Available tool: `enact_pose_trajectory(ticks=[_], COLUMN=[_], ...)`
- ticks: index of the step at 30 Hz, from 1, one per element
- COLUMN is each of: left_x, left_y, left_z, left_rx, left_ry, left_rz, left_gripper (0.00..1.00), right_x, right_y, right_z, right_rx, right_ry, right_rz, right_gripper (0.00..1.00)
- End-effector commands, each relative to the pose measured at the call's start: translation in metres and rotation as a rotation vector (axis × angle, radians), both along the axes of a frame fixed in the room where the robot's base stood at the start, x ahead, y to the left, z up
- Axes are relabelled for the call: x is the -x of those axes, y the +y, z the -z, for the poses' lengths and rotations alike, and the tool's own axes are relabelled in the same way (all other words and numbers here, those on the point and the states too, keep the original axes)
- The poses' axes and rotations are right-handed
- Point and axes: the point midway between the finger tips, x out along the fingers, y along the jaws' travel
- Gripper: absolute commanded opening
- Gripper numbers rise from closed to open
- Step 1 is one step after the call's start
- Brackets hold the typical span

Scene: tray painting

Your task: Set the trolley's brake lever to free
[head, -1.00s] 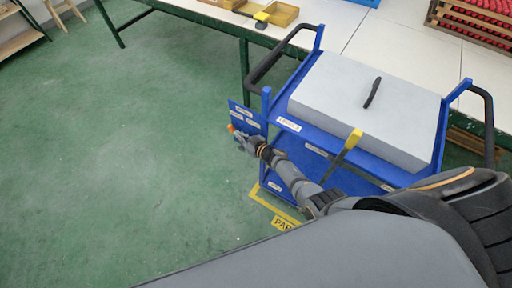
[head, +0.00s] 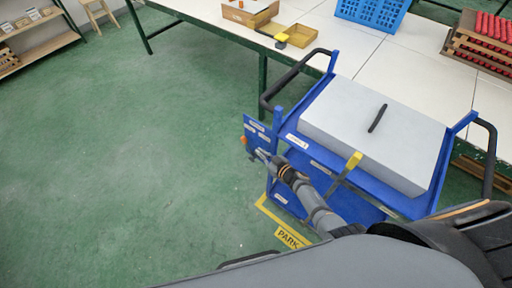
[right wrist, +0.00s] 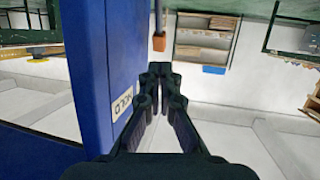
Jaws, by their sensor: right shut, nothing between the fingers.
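The blue trolley (head: 300,125) stands at the table with a large grey block (head: 365,130) on top. A blue plate with white labels (head: 257,135) is at its left end; in the right wrist view this plate (right wrist: 105,60) shows a label reading HOLD. An orange knob (head: 243,140) sits at the plate's outer edge; it also shows in the right wrist view (right wrist: 159,43), beyond my fingertips. My right gripper (head: 262,156) is shut and empty beside the plate, apart from the knob. A yellow-topped bar (head: 354,160) rises at the trolley's front. My left gripper is out of view.
A yellow floor marking reading PARK (head: 289,238) lies in front of the trolley. The white table (head: 330,30) behind holds boxes, a blue crate (head: 372,12) and a rack of red items (head: 485,40). The green floor on the left is clear.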

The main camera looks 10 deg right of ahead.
Motion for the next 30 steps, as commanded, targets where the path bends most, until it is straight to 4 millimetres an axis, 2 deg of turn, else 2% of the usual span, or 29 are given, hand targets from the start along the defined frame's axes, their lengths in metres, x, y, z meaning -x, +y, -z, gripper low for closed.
enact_pose_trajectory(ticks=[1,6,10,30], left_x=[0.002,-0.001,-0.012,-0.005], left_y=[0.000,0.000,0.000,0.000], left_z=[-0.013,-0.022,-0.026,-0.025], left_rx=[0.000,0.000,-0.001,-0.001], left_ry=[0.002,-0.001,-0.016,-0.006], left_rz=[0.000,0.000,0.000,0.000], left_gripper=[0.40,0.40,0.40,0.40], right_x=[0.010,0.034,0.044,0.048], right_y=[-0.004,-0.016,-0.020,-0.023], right_z=[-0.012,-0.023,-0.027,-0.026], right_rx=[0.001,0.001,0.000,0.002], right_ry=[0.000,0.000,0.000,0.004], right_rz=[0.000,0.000,0.000,0.006], right_gripper=[0.00,0.00,0.00,0.00])
